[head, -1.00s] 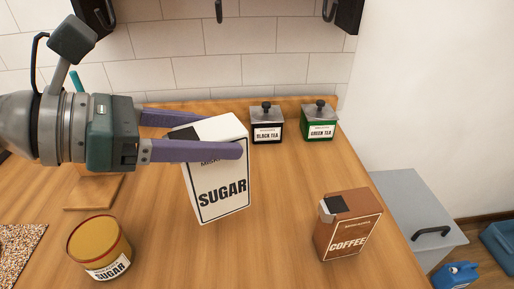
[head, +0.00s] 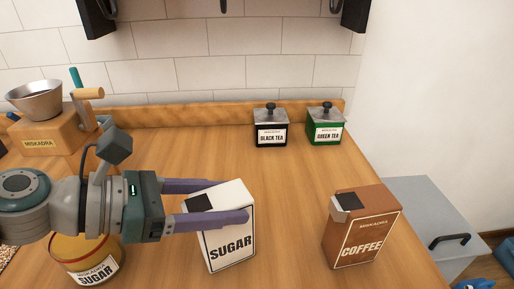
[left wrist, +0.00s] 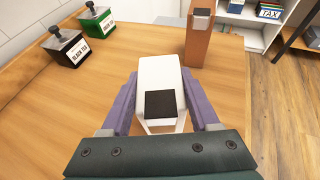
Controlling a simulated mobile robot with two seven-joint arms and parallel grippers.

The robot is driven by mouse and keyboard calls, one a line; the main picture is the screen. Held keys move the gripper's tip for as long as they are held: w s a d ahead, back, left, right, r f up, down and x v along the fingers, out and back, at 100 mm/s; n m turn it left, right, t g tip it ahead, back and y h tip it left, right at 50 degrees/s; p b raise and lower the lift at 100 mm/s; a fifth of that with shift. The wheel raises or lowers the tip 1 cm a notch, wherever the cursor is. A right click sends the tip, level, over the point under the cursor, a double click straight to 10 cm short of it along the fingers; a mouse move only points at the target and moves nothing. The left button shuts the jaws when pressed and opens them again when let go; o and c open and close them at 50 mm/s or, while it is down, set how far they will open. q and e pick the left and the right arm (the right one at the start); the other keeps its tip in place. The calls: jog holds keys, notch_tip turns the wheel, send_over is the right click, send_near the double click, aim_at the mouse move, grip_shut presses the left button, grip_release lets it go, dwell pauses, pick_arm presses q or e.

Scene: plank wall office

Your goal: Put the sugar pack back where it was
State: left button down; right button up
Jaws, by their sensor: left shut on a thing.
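The white sugar pack (head: 232,250) with black lettering is at the middle front of the counter in the head view, slightly tilted. My left gripper (head: 246,202) comes in from the left and is shut on its upper part, one purple finger on each side. In the left wrist view the sugar pack (left wrist: 160,82) sits between both fingers, its dark top patch facing the camera. I cannot tell whether its base touches the wood. My right gripper is not in view.
A brown coffee pack (head: 364,232) stands to the right. Black tea (head: 271,130) and green tea (head: 325,128) jars stand at the back. A sugar tin (head: 88,262) is partly behind my left arm. A grinder (head: 45,125) stands back left. The counter's middle is clear.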

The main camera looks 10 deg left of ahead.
pick_arm(q)
jog(key=shift+f, duration=0.1)
jog(key=shift+c, duration=0.6)
grip_release()
jog(key=shift+s+a+r, duration=0.1)
jog(key=shift+a+r, duration=0.05)
jog(key=shift+r, duration=0.05)
jog(key=v, duration=1.1)
jog(key=s+d+f+m+g+y, duration=0.1)
jog(key=s+d+f+m+g, duration=0.15)
jog(key=s+d+m, duration=0.35)
jog(key=s+d+f+m+g+y, duration=0.1)
jog(key=s+d+f+m+g, duration=0.2)
jog(key=m, duration=0.6)
jog(key=s+a+r+m+y, duration=0.1)
jog(key=s+a+m+y, duration=0.4)
jog(key=m, duration=0.7)
jog(key=a+t+y, duration=0.1)
jog(key=a+y, duration=0.1)
jog(key=y, duration=0.1)
jog(key=shift+a+r+m+p, duration=0.15)
jog(key=shift+a+m+p, duration=0.05)
jog(key=shift+m+p, duration=0.15)
